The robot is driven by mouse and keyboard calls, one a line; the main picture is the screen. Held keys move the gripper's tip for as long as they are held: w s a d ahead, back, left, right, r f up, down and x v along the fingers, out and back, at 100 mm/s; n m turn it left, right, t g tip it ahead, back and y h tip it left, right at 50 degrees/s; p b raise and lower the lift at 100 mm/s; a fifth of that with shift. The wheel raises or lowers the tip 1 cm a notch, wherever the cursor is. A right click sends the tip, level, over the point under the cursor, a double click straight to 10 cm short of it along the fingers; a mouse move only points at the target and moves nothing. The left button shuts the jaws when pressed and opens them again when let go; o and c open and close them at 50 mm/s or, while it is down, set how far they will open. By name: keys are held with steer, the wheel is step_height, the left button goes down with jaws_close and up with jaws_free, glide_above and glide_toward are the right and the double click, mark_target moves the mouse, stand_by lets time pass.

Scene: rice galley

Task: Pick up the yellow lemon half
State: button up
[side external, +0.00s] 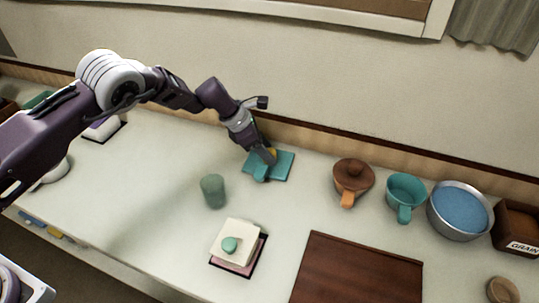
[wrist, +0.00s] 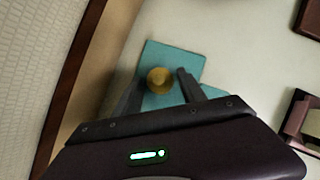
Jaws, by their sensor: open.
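The yellow lemon half (wrist: 159,81) sits on a teal square board or cloth (wrist: 160,52) in the wrist view, round and slightly blurred. In the side view, only a small yellow patch of the lemon half (side external: 272,152) shows behind my fingers. The teal square (side external: 284,168) lies near the wall there. My gripper (wrist: 159,77) is open, with one dark finger on each side of the lemon half. It also shows in the side view (side external: 266,158), pointing down over the teal square. I cannot tell whether the fingers touch the lemon half.
A green cup (side external: 213,191) and a cream block with a green knob (side external: 236,240) stand in front. The wall is close behind.

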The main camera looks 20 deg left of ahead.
steer(key=shift+d+f, duration=0.1)
steer(key=shift+f, duration=0.1)
steer(key=shift+c, duration=0.2)
jaws_close()
step_height(320, 180, up, 10)
steer(key=shift+r, duration=0.1)
steer(key=shift+c, duration=1.6)
jaws_free()
jaws_close()
